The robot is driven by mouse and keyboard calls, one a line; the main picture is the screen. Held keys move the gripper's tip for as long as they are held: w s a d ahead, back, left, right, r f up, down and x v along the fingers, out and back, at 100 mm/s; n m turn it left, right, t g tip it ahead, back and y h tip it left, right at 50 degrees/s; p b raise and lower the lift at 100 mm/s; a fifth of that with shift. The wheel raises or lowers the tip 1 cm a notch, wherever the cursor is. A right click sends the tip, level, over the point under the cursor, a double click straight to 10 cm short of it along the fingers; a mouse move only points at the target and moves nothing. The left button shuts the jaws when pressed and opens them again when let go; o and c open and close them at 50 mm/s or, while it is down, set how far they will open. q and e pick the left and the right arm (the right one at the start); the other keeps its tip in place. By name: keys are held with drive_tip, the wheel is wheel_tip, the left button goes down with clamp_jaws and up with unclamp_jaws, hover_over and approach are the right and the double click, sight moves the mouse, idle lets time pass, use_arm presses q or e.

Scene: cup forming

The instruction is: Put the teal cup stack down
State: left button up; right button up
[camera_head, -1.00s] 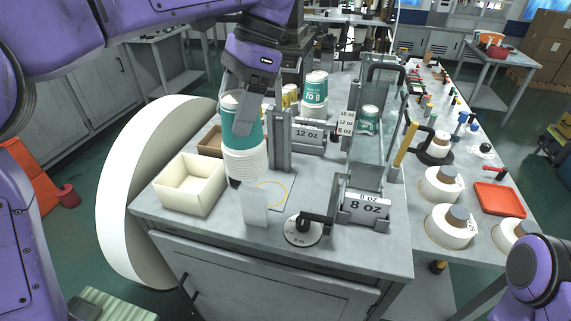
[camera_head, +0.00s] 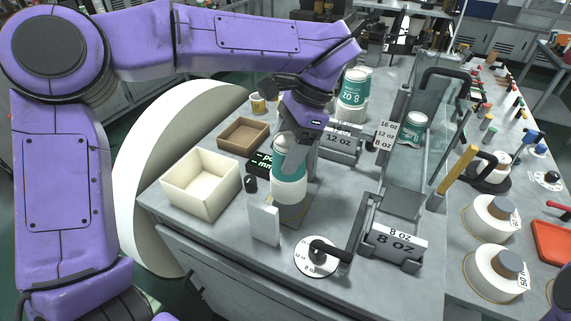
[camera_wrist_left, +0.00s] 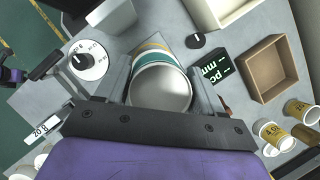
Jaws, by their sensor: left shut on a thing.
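The teal cup stack (camera_head: 288,190), white with a teal band, is upright between the fingers of my left gripper (camera_head: 292,160). The gripper is shut on it, with a finger along its right side. The stack is over the grey plate with the yellow ring, in front of the 12 oz block. In the left wrist view the stack (camera_wrist_left: 160,88) shows its round silvery end between both fingers, and part of the yellow ring (camera_wrist_left: 152,42) shows beside it. I cannot tell whether its base touches the plate. My right gripper is not in view.
A cream bin (camera_head: 201,182) and a brown tray (camera_head: 243,134) are to the left. A white upright block (camera_head: 264,222) stands close in front of the stack. A dial (camera_head: 317,257) and the 8 oz block (camera_head: 396,243) are front right. Another teal cup stack (camera_head: 354,92) stands behind.

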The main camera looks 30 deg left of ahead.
use_arm(q)
drive_tip(key=f, duration=0.1)
drive_tip(key=s+f, duration=0.1)
drive_tip(key=f, duration=0.1)
drive_tip(key=shift+d+f+p, duration=0.1)
drive_tip(key=shift+f+p, duration=0.1)
drive_tip(key=shift+p, duration=0.1)
drive_tip(key=shift+w+f, duration=0.25)
drive_tip(key=shift+f, duration=0.15)
drive_tip(key=o, duration=1.3)
drive_tip(key=shift+o, duration=0.2)
drive_tip(key=shift+r, duration=0.4)
drive_tip(key=b+v, duration=0.1)
drive_tip(key=v, duration=0.6)
drive_tip(key=shift+w+d, duration=0.1)
